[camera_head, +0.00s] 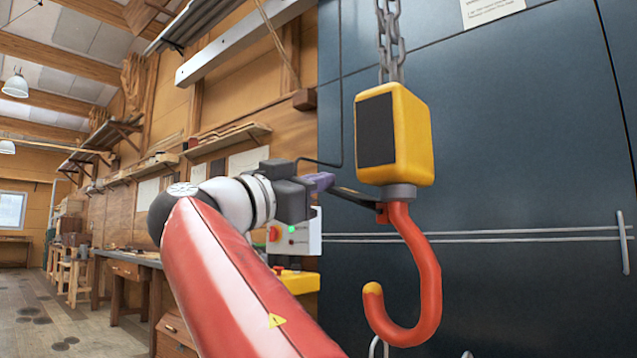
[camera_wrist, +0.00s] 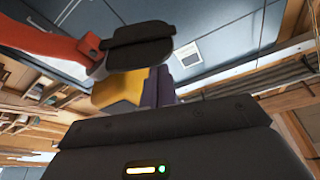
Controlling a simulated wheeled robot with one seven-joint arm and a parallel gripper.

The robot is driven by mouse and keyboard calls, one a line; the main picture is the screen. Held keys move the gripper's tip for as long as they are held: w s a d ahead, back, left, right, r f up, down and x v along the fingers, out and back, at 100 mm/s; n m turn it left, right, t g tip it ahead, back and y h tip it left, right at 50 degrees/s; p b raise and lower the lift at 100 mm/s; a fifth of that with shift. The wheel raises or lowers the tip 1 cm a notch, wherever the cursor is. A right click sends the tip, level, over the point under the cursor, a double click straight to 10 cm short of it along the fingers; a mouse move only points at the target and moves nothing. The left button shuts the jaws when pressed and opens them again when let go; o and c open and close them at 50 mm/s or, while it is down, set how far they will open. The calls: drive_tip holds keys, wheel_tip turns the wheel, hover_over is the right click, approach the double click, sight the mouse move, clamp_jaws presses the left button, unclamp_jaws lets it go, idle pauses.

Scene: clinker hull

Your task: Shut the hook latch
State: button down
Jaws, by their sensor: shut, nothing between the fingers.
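The orange-red hook (camera_head: 425,270) hangs below a yellow block (camera_head: 410,135), its yellow tip to the left. The dark latch (camera_head: 355,198) sticks out leftward from a red bracket at the hook's neck, well above the hook tip, so the hook's mouth is open. My gripper (camera_head: 322,182) is shut and empty at the latch's outer end. In the wrist view the purple fingers (camera_wrist: 158,85) lie close beside the dark latch plate (camera_wrist: 138,45). I cannot tell whether they touch it. The hook (camera_wrist: 40,45) shows at upper left there.
A chain (camera_head: 391,40) holds the block from above. A dark blue panelled wall (camera_head: 520,170) stands behind the hook. A control box (camera_head: 292,235) with buttons is behind my wrist. A workbench and shelves line the left side. Free space lies below the latch, left of the hook.

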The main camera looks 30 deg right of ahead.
wheel_tip(320, 180, down, 12)
drive_tip(key=s+n+t+y+b, duration=0.1)
drive_tip(key=n+t+y+b, duration=0.1)
drive_tip(key=n, duration=0.9)
drive_tip(key=s+d+n+t+y+b, duration=0.1)
drive_tip(key=n+t+y+b, duration=0.2)
drive_tip(key=n, duration=0.8)
drive_tip(key=shift+s+t+y+b, duration=0.3)
drive_tip(key=shift+t+b, duration=0.6)
drive_tip(key=shift+r, duration=0.15)
